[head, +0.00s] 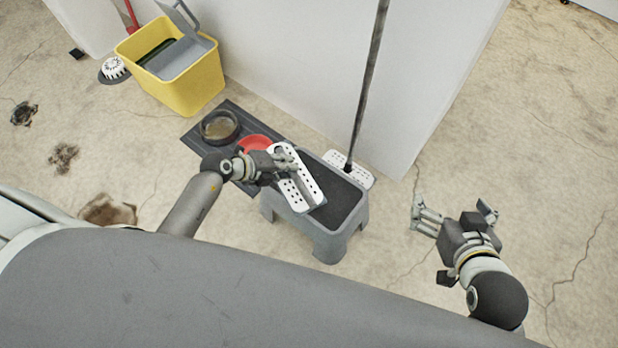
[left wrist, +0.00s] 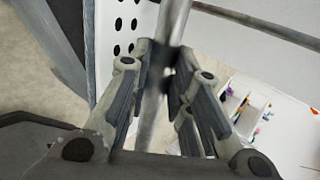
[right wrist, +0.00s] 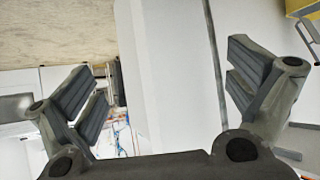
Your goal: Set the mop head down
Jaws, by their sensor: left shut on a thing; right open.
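A white perforated mop head (head: 311,172) with a grey bar is at my left gripper (head: 287,158), over the left part of the grey step stool (head: 345,222). It looks tilted; I cannot tell whether it touches the stool's dark top. In the left wrist view my left gripper (left wrist: 171,72) is shut around the metal bar, with the white perforated plate (left wrist: 124,22) behind it. My right gripper (head: 453,209) is open and empty to the right of the stool; its spread fingers also show in the right wrist view (right wrist: 165,75).
A second white perforated plate (head: 364,181) with a tall dark pole (head: 368,85) stands behind the stool by the white wall. A dark mat (head: 197,140) holds a dark bowl (head: 219,127) and a red dish (head: 257,143). A yellow bucket (head: 196,92) stands behind. Floor at right is clear.

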